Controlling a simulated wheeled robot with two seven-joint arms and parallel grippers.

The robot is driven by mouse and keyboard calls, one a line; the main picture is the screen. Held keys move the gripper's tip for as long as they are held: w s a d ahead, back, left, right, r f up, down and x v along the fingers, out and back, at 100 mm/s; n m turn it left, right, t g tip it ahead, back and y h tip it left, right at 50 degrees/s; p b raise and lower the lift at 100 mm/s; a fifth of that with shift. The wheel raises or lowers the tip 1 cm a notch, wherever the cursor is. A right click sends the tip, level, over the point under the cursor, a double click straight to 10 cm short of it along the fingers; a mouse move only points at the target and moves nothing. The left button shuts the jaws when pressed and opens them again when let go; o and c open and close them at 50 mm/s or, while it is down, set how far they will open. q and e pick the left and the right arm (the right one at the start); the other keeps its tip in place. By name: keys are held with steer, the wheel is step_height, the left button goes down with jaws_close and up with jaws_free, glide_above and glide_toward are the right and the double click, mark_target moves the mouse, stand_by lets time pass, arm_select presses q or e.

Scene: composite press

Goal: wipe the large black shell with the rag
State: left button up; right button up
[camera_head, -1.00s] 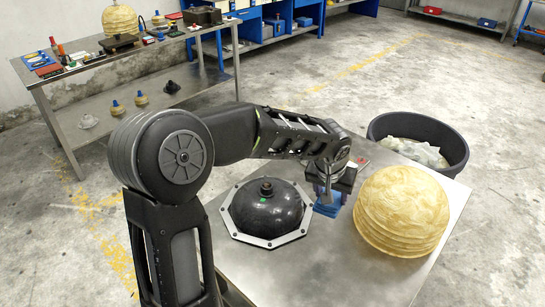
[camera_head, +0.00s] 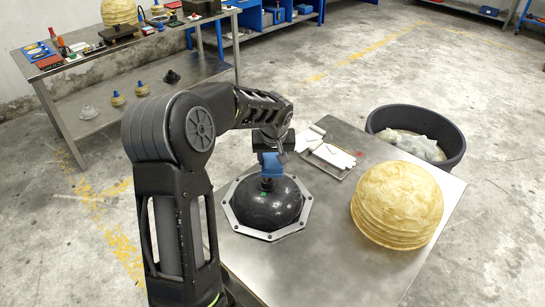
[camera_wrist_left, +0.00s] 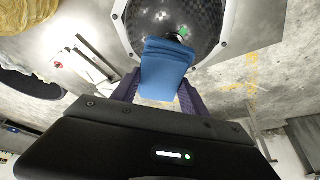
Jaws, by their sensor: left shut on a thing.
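The large black shell (camera_head: 268,208) is a glossy dome in a grey octagonal flange on the metal table, with a small green mark near its top. My left gripper (camera_head: 270,155) is shut on the blue rag (camera_head: 271,166), which hangs down at the top of the shell, by its knob. In the left wrist view the rag (camera_wrist_left: 165,68) lies between the fingers of my left gripper (camera_wrist_left: 158,92) and overlaps the edge of the shell (camera_wrist_left: 172,22). I cannot tell whether the rag touches the shell. My right gripper is not in view.
A stack of yellowish domes (camera_head: 398,205) stands on the right of the metal table (camera_head: 320,265). A tray with white items (camera_head: 333,157) lies behind the shell. A black tub (camera_head: 452,143) with pale scraps stands beyond the table. A workbench (camera_head: 75,68) is at the back left.

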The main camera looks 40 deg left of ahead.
mark_target(267, 179)
arm_select(q)
steer(key=shift+f+b, duration=1.45)
steer(key=shift+f, duration=1.35)
steer(key=shift+f+b, duration=0.55)
steer(key=shift+b, duration=0.15)
steer(key=shift+a, duration=0.1)
steer(key=shift+s+a+r, duration=0.1)
steer(key=shift+s+a, duration=0.05)
steer(key=shift+a, duration=0.75)
